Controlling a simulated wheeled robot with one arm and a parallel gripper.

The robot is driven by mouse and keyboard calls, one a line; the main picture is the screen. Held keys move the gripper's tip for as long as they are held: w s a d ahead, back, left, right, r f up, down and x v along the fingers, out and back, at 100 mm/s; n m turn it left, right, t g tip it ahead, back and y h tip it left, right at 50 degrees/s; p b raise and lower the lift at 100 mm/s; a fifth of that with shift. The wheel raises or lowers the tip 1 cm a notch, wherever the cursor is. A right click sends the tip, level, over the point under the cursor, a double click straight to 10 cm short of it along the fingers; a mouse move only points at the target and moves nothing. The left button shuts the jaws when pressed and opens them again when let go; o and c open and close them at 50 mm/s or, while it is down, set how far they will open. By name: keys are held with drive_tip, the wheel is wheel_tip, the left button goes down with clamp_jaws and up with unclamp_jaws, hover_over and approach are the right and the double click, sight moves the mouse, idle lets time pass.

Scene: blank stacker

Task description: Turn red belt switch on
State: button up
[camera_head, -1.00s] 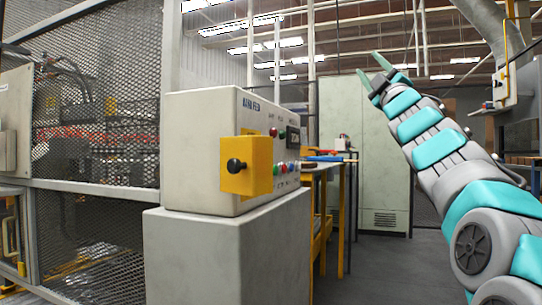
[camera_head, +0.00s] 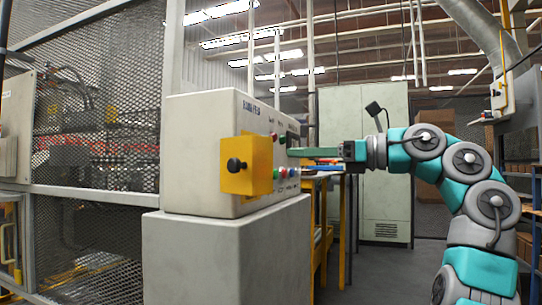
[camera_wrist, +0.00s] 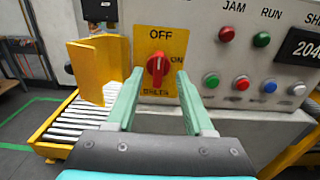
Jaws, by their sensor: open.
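The red belt switch (camera_wrist: 157,66) is a red rotary knob on a yellow plate (camera_wrist: 166,38) in the wrist view. The plate reads OFF above the knob and ON to its right; the knob's pale mark points up toward OFF. My gripper (camera_wrist: 159,75) is open, with its green fingers to the left and right of the knob in the picture. Contact with the knob cannot be told. In the head view my gripper (camera_head: 292,153) reaches from the right to the control box (camera_head: 200,118); the red switch cannot be made out there.
A yellow guard (camera_wrist: 100,62) stands left of the switch. Green, red, blue and white buttons sit to its right, below a digital display (camera_wrist: 302,48). A roller conveyor (camera_wrist: 75,120) lies below. A mesh fence (camera_head: 100,120) stands left of the box.

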drive_tip(key=x, duration=0.7)
drive_tip(key=shift+a, duration=0.25)
drive_tip(key=shift+c, duration=0.2)
clamp_jaws()
